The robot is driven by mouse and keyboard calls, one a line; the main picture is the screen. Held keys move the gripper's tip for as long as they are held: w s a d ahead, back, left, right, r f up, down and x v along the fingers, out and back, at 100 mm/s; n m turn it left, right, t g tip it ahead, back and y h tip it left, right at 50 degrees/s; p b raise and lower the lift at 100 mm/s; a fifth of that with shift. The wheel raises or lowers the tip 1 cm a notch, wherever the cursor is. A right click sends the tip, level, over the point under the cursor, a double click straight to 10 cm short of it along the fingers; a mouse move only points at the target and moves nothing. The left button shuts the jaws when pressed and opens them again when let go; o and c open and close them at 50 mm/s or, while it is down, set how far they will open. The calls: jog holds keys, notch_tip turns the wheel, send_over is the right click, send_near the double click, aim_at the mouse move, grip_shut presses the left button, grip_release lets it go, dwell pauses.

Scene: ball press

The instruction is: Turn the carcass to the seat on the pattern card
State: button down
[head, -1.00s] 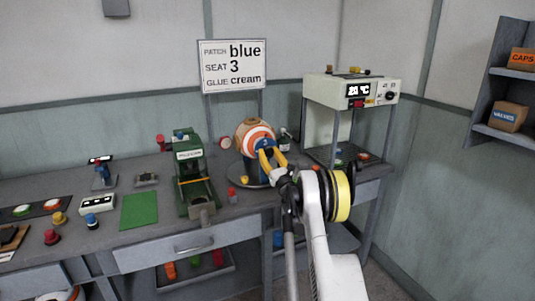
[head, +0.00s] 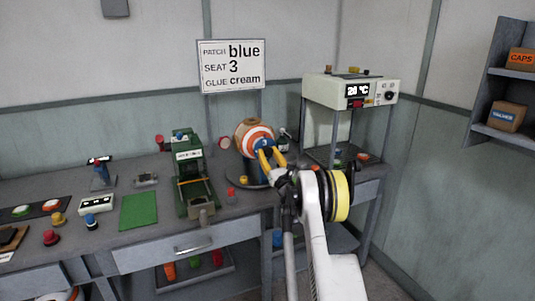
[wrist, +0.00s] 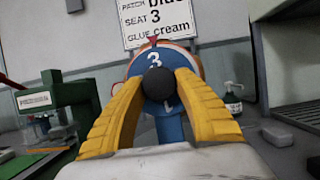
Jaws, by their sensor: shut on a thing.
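The pattern card (head: 232,66) reads patch blue, seat 3, glue cream. The carcass (head: 251,132), a ball with orange, white and blue areas, sits on a round stand at the back of the bench. In the wrist view the carcass (wrist: 177,60) shows a white 3 on blue near its top, just under a small red pointer (wrist: 153,41). My gripper (head: 268,157) is at its front. In the wrist view my gripper (wrist: 158,95) has its yellow fingers shut on a black round knob (wrist: 158,84), which hides part of the blue face.
A green press (head: 192,175) stands left of the carcass. A heater-like box with a display (head: 352,91) stands on legs to the right. A pump bottle (wrist: 233,100) is close on the right. A green mat (head: 139,211) lies bare at the left.

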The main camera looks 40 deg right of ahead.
jog(key=c, duration=0.9)
grip_release()
jog(key=shift+f, duration=0.1)
jog(key=v, duration=1.2)
